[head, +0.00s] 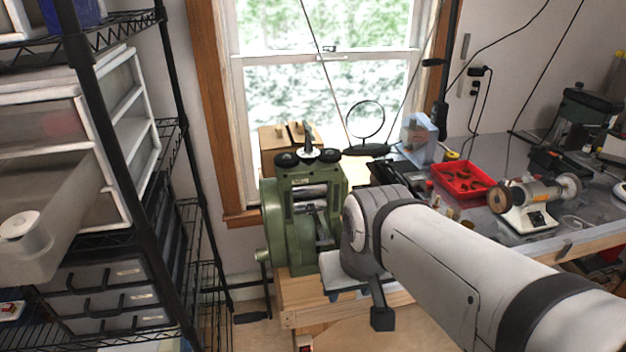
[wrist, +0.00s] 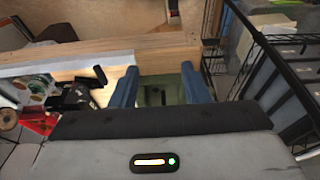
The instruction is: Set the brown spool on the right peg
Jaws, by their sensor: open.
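I cannot make out a brown spool or the pegs in either view. My gripper (wrist: 159,69) is open in the wrist view, with its two blue fingers apart. I see nothing held between them; part of a green machine shows beyond the gap. In the head view my arm reaches in from the lower right and ends in front of the green machine (head: 297,190). The fingers are hard to make out there, and the arm hides part of the bench and the machine's right side.
A red tray (head: 463,178) with small dark pieces and a white bench polisher (head: 529,213) with a brown wheel stand on the grey bench to the right. Black wire shelving (head: 165,130) with drawers fills the left. A window (head: 325,90) is behind the machine.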

